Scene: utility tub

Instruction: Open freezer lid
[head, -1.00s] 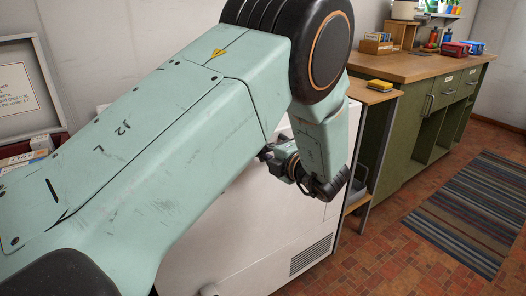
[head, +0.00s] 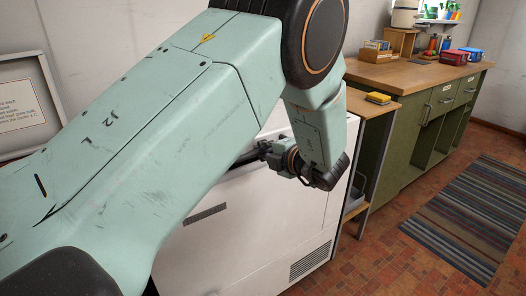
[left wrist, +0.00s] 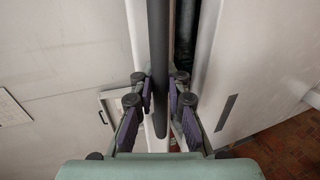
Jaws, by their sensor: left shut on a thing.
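The white chest freezer (head: 265,215) stands behind my left arm, which hides much of its lid. My left gripper (head: 262,150) is at the freezer's top front edge. In the left wrist view its fingers (left wrist: 160,100) are shut around a dark round handle bar (left wrist: 159,55). A pale lid edge (left wrist: 138,25) runs along one side of the bar. A dark gap (left wrist: 185,35) shows between the lid side and the freezer front (left wrist: 245,75), so the lid looks slightly raised. My right gripper is out of view.
A wooden side table (head: 362,106) stands right of the freezer, close to my wrist. Beyond it is a green cabinet (head: 415,140) with a wooden top. A striped rug (head: 470,220) lies on the brick floor. A framed sign (head: 22,105) is at left.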

